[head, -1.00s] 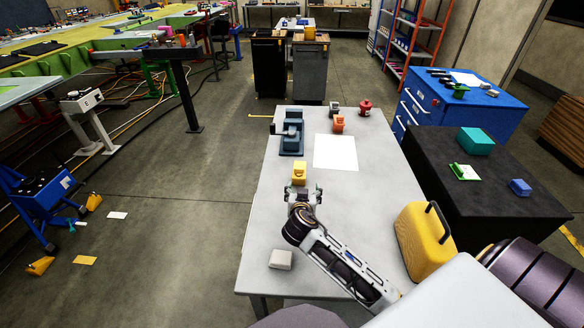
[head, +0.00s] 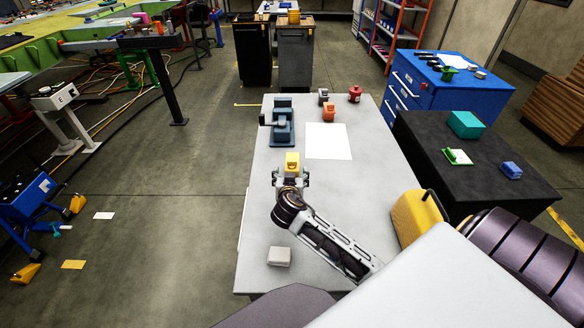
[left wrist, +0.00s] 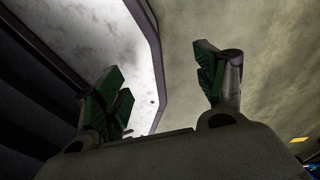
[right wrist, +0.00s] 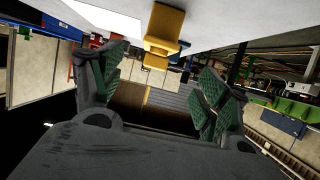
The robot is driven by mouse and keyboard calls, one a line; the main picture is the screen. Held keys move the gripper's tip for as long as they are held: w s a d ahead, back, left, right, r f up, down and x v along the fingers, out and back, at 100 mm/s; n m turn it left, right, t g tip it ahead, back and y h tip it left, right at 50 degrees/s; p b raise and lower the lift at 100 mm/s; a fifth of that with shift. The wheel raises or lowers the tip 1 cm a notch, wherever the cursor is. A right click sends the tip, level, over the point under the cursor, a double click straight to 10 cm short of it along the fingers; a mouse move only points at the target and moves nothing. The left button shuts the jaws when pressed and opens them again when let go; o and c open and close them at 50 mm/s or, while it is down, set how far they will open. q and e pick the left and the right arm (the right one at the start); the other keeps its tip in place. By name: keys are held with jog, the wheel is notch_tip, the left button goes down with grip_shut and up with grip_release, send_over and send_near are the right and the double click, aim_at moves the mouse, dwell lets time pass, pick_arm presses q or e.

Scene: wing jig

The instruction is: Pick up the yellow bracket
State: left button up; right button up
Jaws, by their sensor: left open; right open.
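The yellow bracket (head: 292,159) stands on the light grey table (head: 225,262), near its left side. My right gripper (head: 291,178) is open on the near side of the bracket, its two fingertips spread about as wide as the bracket or wider. In the right wrist view the picture is upside down. The bracket (right wrist: 165,25) shows ahead, between the lines of the open fingers (right wrist: 160,72), and I see no grip on it. My left gripper (left wrist: 162,80) is open and empty in its wrist view; it is outside the head view.
A blue-grey vise-like fixture (head: 282,125) stands behind the bracket, with a white sheet (head: 328,141) to its right. Orange (head: 329,112) and red (head: 355,94) parts stand at the back. A pale block (head: 279,256) lies near the front, a yellow case (head: 415,220) at right.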

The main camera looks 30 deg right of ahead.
aim_at(292, 166)
jog(key=x, duration=0.5)
jog(key=shift+x, duration=1.45)
pick_arm(q)
jog(key=shift+w+d+r, duration=0.25)
jog(key=shift+d+r, duration=0.05)
jog(key=shift+d, duration=0.35)
pick_arm(e)
jog(key=shift+d, duration=0.1)
pick_arm(q)
jog(key=shift+a, duration=0.1)
